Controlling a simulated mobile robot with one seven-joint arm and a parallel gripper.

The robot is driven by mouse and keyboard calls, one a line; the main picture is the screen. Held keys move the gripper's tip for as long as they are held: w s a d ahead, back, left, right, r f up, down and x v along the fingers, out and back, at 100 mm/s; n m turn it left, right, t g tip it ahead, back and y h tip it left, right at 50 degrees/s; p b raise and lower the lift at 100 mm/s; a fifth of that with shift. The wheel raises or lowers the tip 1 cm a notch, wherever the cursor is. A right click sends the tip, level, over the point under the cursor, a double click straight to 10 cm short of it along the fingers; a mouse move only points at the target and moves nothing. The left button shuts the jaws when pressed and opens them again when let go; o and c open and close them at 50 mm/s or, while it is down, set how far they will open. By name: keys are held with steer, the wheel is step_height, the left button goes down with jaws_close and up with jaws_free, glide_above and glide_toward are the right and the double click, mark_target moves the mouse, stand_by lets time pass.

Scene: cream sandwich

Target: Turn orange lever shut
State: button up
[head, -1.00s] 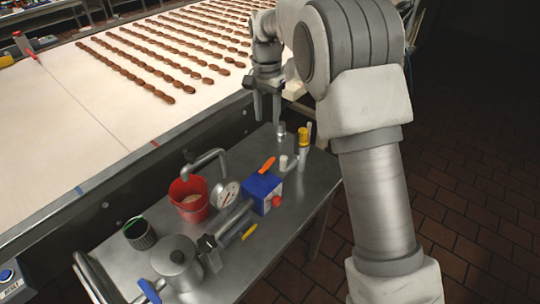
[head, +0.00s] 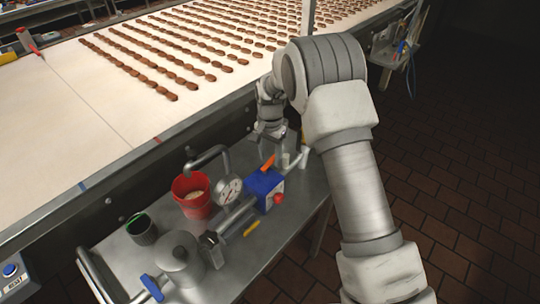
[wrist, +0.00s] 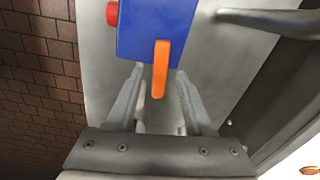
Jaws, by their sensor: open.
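The orange lever (head: 268,162) stands on top of a blue box (head: 264,183) on the metal table. In the wrist view the orange lever (wrist: 159,70) hangs down from the blue box (wrist: 155,28) toward my gripper. My gripper (wrist: 155,72) is open, with one finger on each side of the lever's line and a gap visible to both sides. In the head view my gripper (head: 276,150) is just behind the lever, its fingertips partly hidden by the arm and the lever. I cannot tell whether a finger touches the lever.
A red button (head: 278,198) is on the box's side. A pressure gauge (head: 229,190), a red bucket (head: 192,197) and a bent pipe (head: 207,154) stand to the left. A steel pot (head: 180,258) is nearer. The conveyor (head: 100,110) runs behind the table.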

steer(key=shift+c, duration=0.3)
jaws_close()
stand_by(0.3)
steer(key=n, duration=0.1)
steer(key=a+n+b, duration=0.1)
steer(key=n, duration=0.1)
steer(key=shift+w+n, duration=0.2)
steer(key=shift+n, duration=0.1)
steer(key=n, duration=0.2)
steer(key=a+n+b, duration=0.1)
steer(key=n, duration=0.1)
steer(key=shift+a+n, duration=0.1)
steer(key=shift+n, duration=0.2)
steer(key=shift+s+a+n+b, duration=0.2)
steer(key=shift+a+n, duration=0.1)
steer(key=shift+n, duration=1.05)
steer(key=shift+s+a+n+b, duration=0.15)
steer(key=shift+a+n, duration=0.2)
steer(key=shift+n, duration=0.95)
steer(key=shift+s+a+n+b, duration=0.1)
steer(key=shift+s+a+n, duration=0.15)
steer(key=shift+n, duration=1.1)
